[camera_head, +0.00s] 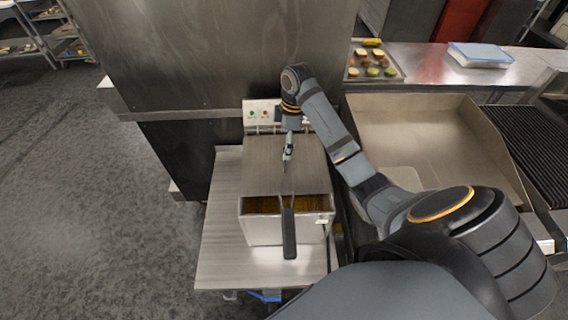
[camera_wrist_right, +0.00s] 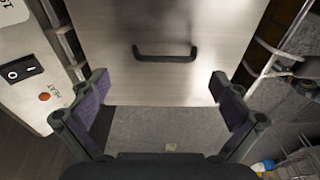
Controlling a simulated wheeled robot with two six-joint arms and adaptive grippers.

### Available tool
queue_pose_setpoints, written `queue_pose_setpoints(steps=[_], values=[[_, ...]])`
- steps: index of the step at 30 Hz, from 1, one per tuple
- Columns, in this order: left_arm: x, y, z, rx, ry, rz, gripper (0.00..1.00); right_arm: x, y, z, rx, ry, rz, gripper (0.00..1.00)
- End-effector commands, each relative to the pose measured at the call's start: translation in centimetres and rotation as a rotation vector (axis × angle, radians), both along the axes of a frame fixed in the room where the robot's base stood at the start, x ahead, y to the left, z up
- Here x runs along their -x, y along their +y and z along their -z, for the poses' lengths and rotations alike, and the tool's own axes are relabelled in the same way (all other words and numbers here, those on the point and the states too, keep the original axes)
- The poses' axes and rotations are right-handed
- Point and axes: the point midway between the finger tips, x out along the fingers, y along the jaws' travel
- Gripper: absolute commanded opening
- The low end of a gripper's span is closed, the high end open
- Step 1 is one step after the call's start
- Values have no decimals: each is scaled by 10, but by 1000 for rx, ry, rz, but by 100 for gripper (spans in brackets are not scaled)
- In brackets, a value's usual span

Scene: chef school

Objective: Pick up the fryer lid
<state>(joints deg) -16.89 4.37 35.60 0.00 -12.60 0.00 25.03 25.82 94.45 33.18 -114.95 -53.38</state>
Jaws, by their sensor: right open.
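The fryer lid (camera_head: 262,165) is a flat steel plate lying over the rear part of the steel fryer (camera_head: 262,228). In the right wrist view the lid (camera_wrist_right: 110,30) fills the upper middle, with a black bar handle (camera_wrist_right: 165,56) on it. My right gripper (camera_head: 289,150) is above the lid in the head view. In the wrist view the right gripper (camera_wrist_right: 158,98) is open and empty, its fingers spread wide near the lid's edge, with the handle further up the picture, between them sideways. My left gripper is not in view.
A black basket handle (camera_head: 289,234) sticks out at the fryer's front. The control panel (camera_wrist_right: 35,75) with a switch is beside the lid. The steel table (camera_head: 222,235) is bare left of the fryer. A wide steel basin (camera_head: 415,130) lies right of my arm.

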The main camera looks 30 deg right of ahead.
Motion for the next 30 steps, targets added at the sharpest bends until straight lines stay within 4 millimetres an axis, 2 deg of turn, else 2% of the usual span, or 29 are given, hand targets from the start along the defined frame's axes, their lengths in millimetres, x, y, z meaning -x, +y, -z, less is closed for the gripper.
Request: queue_pose_setpoints(steps=[1, 3, 6, 9, 13, 17, 30], values=[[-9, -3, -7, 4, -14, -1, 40, 1, 1, 1, -1, 3, 1, 100], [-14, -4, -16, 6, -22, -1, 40, 2, 2, 10, -1, 6, 0, 100], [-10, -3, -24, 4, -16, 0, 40, 3, 5, 28, -2, 6, 1, 100], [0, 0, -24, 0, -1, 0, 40, 1, 6, 43, 0, 4, 0, 100], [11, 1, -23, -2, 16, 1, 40, 1, 6, 49, 0, 1, 0, 100], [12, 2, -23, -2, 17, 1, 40, 1, 6, 49, 0, 1, 0, 100], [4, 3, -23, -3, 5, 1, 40, 1, 6, 49, 1, 3, 0, 42]])
